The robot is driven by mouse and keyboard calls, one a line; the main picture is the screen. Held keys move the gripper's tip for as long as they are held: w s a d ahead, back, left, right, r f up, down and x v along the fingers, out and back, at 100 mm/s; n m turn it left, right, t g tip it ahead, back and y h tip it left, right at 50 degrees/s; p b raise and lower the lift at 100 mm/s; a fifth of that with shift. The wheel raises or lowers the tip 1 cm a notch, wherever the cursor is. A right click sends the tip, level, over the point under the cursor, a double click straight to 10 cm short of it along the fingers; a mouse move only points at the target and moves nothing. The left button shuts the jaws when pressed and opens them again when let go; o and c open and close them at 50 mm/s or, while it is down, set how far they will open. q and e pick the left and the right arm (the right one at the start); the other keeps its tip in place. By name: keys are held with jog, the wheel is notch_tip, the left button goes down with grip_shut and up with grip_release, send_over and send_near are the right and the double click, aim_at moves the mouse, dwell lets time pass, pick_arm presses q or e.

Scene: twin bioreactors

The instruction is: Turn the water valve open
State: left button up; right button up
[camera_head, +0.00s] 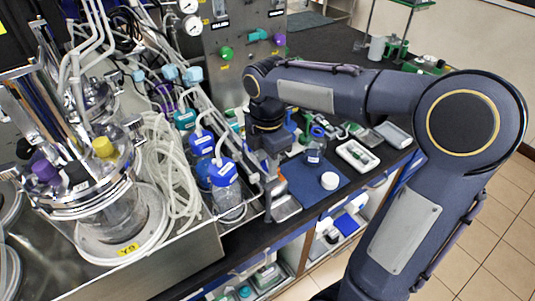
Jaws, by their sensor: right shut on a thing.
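A grey upright panel (240,75) stands at the top middle and carries several coloured valve handles. They are a green one (227,53), a teal one (258,35) and a purple one (279,39). Their labels are too small to read, so I cannot tell which is the water valve. My right gripper (270,202) points down at the bench edge, below and in front of the panel, apart from these handles. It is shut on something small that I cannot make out. My left gripper is not in view.
Left of my right gripper, a blue-capped bottle (226,187) stands in a metal tray (165,262) with coiled tubing and a bioreactor vessel (115,205). To the right are a blue mat (305,185), another bottle (315,148) and a white tray (357,155).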

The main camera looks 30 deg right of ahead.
jog(key=shift+n+p, duration=0.65)
jog(key=shift+n, duration=1.35)
jog(key=o, duration=1)
jog(key=shift+c, duration=0.2)
jog(key=shift+r, duration=0.1)
notch_tip(320, 180, up, 8)
jog(key=shift+f, duration=0.15)
